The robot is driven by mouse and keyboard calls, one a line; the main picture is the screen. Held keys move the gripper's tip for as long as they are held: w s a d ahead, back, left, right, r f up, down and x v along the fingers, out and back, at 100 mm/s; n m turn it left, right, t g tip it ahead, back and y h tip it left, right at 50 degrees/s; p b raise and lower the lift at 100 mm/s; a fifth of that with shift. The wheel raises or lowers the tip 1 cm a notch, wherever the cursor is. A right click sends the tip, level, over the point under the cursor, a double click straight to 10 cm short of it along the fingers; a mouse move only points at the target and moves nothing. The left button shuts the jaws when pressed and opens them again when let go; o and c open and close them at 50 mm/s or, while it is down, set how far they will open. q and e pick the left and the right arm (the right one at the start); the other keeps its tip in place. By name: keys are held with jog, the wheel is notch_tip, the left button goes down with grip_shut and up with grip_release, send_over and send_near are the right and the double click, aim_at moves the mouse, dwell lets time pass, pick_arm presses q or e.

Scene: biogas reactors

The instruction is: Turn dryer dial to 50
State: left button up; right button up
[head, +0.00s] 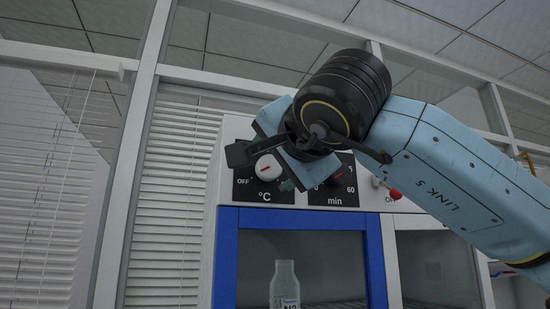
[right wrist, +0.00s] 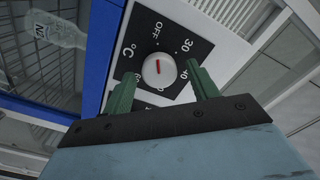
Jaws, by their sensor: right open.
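The dryer's temperature dial (head: 267,167) is a round white knob with a red mark, on a black °C plate at the upper left of the dryer front. In the right wrist view the dial (right wrist: 158,72) sits between my green fingers, and its red mark lines up with OFF. The numbers 30 and 40 show to its right; 50 cannot be made out. My right gripper (right wrist: 162,80) is open around the dial, with a gap on each side; contact is not visible. In the head view the right gripper (head: 276,160) partly covers the panel. My left gripper is not in view.
The timer dial (head: 335,179), marked min and 60, is beside the temperature dial, partly behind my wrist. A red button (head: 395,193) is further right. Below is the blue-framed dryer door (head: 224,260), with a glass bottle (head: 285,285) behind its window. Blinds stand left.

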jog(key=shift+c, duration=0.5)
jog(key=c, duration=0.9)
